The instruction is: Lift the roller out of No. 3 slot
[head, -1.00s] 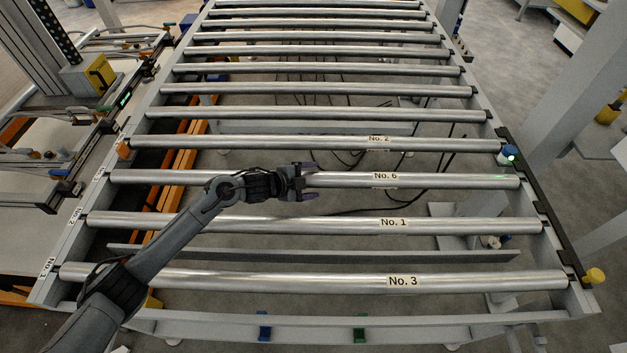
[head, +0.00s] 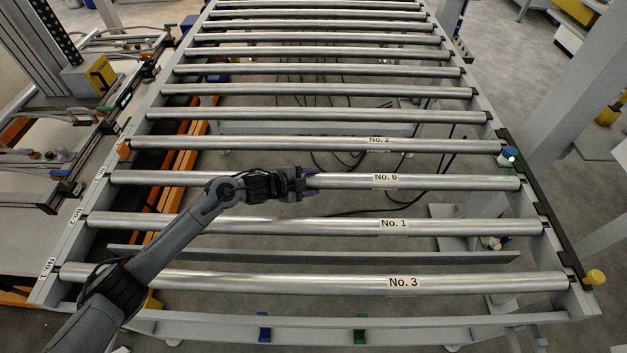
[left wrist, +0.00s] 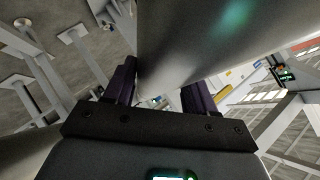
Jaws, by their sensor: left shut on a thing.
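My left gripper (head: 303,183) is shut around the silver roller labelled No. 6 (head: 430,181), left of its middle. This roller lies across the frame in the third slot from the front, its ends at the side rails. In the left wrist view the roller (left wrist: 205,40) passes between the two dark fingers (left wrist: 158,92). A small slot label (head: 101,174) sits on the left rail by this roller, too small to read surely; the one in front reads No. 2 (head: 77,215). My right gripper is not in view.
Rollers labelled No. 1 (head: 320,225) and No. 3 (head: 300,279) lie in front, and the No. 2 roller (head: 300,144) lies behind. My left arm passes above the front two rollers.

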